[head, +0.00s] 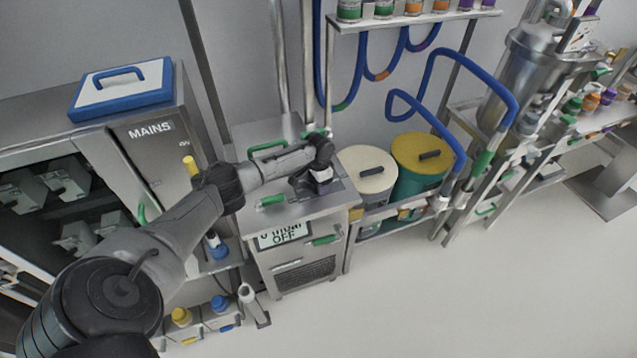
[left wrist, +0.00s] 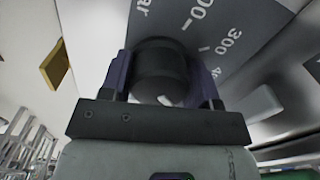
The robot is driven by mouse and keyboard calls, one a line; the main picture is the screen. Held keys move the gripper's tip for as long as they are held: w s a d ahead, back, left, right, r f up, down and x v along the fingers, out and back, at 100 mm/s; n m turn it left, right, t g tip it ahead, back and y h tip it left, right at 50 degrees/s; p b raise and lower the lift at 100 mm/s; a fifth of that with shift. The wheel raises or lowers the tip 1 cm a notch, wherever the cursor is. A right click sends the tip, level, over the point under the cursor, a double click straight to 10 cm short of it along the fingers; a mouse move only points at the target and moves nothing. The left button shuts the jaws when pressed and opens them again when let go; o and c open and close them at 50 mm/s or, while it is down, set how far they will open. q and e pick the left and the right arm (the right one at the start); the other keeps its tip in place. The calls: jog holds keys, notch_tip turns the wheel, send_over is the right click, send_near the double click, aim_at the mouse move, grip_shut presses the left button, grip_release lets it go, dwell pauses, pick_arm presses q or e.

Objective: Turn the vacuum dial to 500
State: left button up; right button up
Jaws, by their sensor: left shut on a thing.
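The vacuum dial is a dark round knob (left wrist: 163,68) in the left wrist view, on a grey panel (left wrist: 200,30) with white scale numbers. "300" is readable, and other numbers and letters are cut off. My left gripper (left wrist: 162,82) has its two purple-grey fingers on either side of the knob and is shut on it. The dial's pointer is hidden, so its setting cannot be told. In the head view my left gripper (head: 320,178) is at the top of the steel unit (head: 330,205) and hides the dial. The unit's display (head: 284,235) reads "OFF" under a partly cut line. My right gripper is not in view.
Blue hoses (head: 432,60) hang behind. A MAINS cabinet (head: 150,150) is at left. The floor at right is clear.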

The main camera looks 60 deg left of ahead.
pick_arm(q)
jog(key=o, duration=0.9)
notch_tip(320, 180, up, 14)
jog(key=shift+f+p, duration=0.1)
jog(key=shift+p, duration=0.9)
jog(key=shift+w, duration=0.1)
